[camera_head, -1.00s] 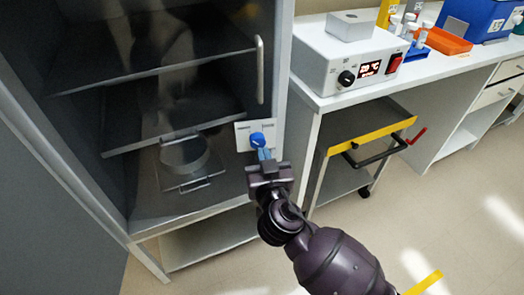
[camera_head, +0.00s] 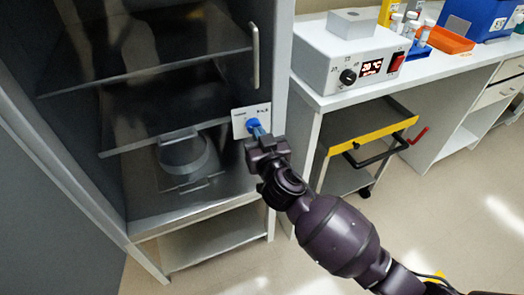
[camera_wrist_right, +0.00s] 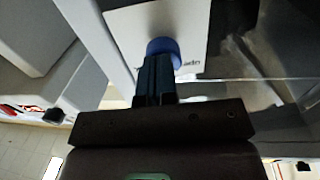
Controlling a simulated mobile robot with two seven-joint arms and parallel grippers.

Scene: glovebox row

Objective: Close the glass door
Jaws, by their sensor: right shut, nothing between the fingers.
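The glass door (camera_head: 190,100) is on the tall grey cabinet at the left in the head view. It has a vertical pale handle (camera_head: 256,55) near its right edge. A white plate (camera_head: 240,116) with a round blue knob (camera_head: 253,125) sits below the handle. My right gripper (camera_head: 259,133) is shut and empty, its fingertips at the blue knob. In the right wrist view the shut fingers (camera_wrist_right: 155,72) reach the blue knob (camera_wrist_right: 163,46), touching or almost touching it. I cannot tell whether the door is fully shut. My left gripper is not in view.
Shelves and a grey round-topped device (camera_head: 187,155) show behind the glass. To the right is a white bench (camera_head: 330,100) with a white control box (camera_head: 350,55). A cart with a yellow edge (camera_head: 375,133) stands under it. Floor in front is clear.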

